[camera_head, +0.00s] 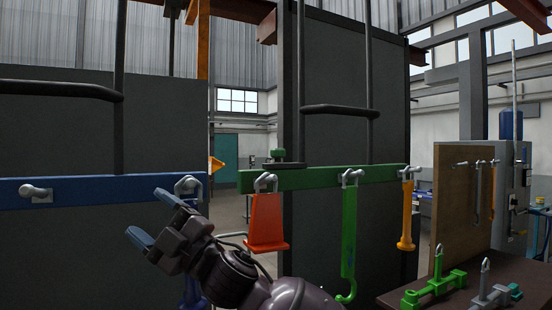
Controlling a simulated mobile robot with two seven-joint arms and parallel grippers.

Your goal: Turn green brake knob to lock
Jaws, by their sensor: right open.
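A small green knob-like block (278,154) stands above the green horizontal bar (330,177), near its left end, beside a dark flat piece; I cannot tell for sure that it is the brake knob, or how it is turned. My right gripper (152,217) is open, with blue-grey fingertips pointing up and left. It is in front of the blue bar, left of and below the green block, and apart from it. Nothing shows between its fingers. My left gripper is not in view.
The blue bar (90,188) runs across the left. An orange piece (266,222), a green hook (349,235) and a yellow piece (407,215) hang from the green bar. Green fixtures (433,287) stand on the brown table (395,301) at right. Dark handle bars (340,111) cross the panels.

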